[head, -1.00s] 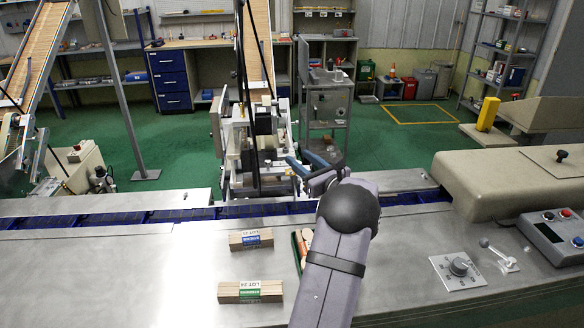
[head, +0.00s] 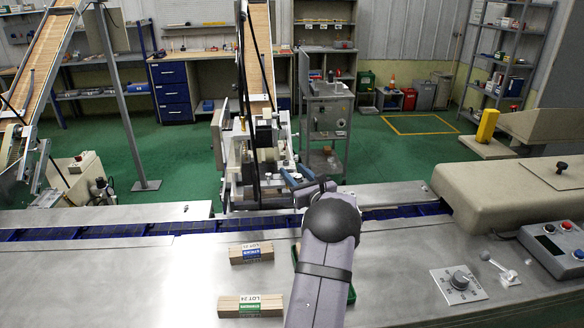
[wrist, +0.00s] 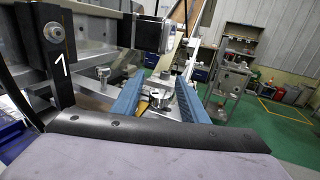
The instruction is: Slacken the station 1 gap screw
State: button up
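The station 1 post (wrist: 62,70), a black upright with a white "1" and a bolt (wrist: 56,32) near its top, stands at the left of the wrist view. My gripper (wrist: 159,84) has two blue fingers spread apart. A small metal screw head or knob (wrist: 158,97) shows in the gap between them; I cannot tell whether either finger touches it. Another metal knob (wrist: 103,74) stands left of the fingers. I cannot tell for certain which is the gap screw. In the head view my gripper (head: 294,178) reaches to the front of the wrapping station (head: 250,165), partly hidden by my arm.
A blue conveyor channel (head: 100,231) runs behind the steel table (head: 120,285). Two stick bundles (head: 251,253) (head: 250,305) lie left of my arm, and a green tray (head: 351,295) is mostly hidden behind it. A beige cover (head: 510,185) and control box (head: 555,243) are at the right.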

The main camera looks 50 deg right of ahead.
jog(key=shift+x, duration=1.05)
grip_shut()
jog(key=shift+a+n+t+y, duration=0.25)
jog(key=shift+n+t+y, duration=0.15)
jog(key=shift+n+y, duration=0.6)
grip_release()
